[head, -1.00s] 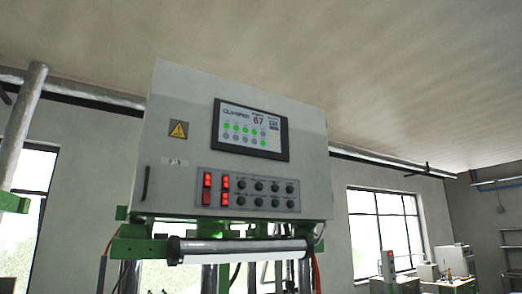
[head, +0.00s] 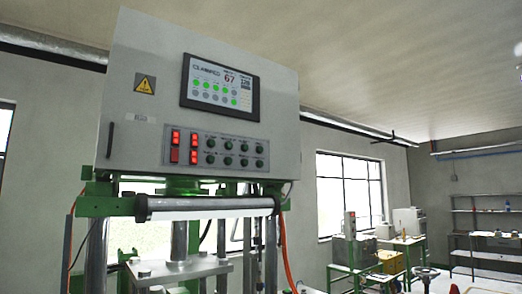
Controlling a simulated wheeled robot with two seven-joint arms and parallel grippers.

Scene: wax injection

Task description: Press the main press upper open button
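The press's grey control box (head: 255,40) hangs on a green frame in the middle left of the head view. Its button panel (head: 216,151) sits low on the front, with lit red switches (head: 175,146) at the left and two rows of dark round buttons (head: 228,145) to their right. The labels are too small to read, so I cannot tell which is the main press upper open button. A lit screen (head: 220,87) is above the panel. Neither of my grippers is in view.
A white roller-like bar (head: 205,205) runs below the box, above the press's metal plate and columns (head: 178,270). An orange hose (head: 284,250) hangs at its right. Benches with machines (head: 375,245) and a shelf rack (head: 480,225) stand farther back right.

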